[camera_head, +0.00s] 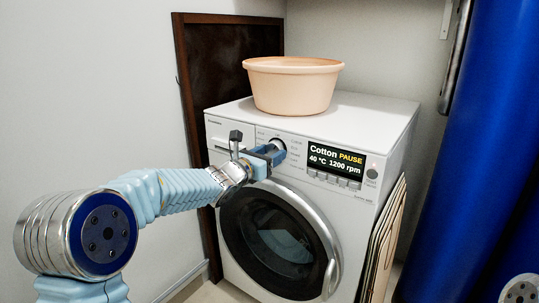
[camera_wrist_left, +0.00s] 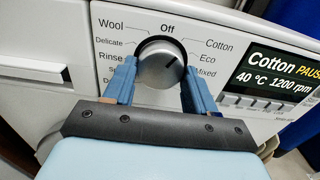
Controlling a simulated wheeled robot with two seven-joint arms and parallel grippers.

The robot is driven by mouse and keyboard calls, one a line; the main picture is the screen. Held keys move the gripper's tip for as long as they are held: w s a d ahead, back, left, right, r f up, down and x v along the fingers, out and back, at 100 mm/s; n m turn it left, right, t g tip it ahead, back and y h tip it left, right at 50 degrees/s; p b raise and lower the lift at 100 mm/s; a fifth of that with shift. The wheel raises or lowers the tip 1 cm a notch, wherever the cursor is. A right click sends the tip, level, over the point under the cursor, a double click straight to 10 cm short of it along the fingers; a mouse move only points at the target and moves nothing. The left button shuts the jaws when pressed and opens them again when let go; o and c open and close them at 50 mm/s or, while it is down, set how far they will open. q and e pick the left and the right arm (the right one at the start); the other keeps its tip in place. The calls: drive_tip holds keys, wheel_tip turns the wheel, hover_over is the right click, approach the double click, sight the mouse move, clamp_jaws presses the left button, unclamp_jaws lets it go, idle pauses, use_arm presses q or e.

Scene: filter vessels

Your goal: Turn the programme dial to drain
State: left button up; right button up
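In the head view the left gripper (camera_head: 272,152) partly covers the dial (camera_head: 279,143).
The display (camera_head: 336,159) reads Cotton PAUSE, 40 °C, 1200 rpm, with a row of buttons below. The round door (camera_head: 278,243) is closed. A peach basin (camera_head: 292,85) stands on top. Thin boards (camera_head: 383,245) lean at the machine's right side. A dark panel (camera_head: 205,70) stands behind left.

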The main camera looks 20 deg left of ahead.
use_arm(q)
drive_tip(key=shift+c, duration=1.2)
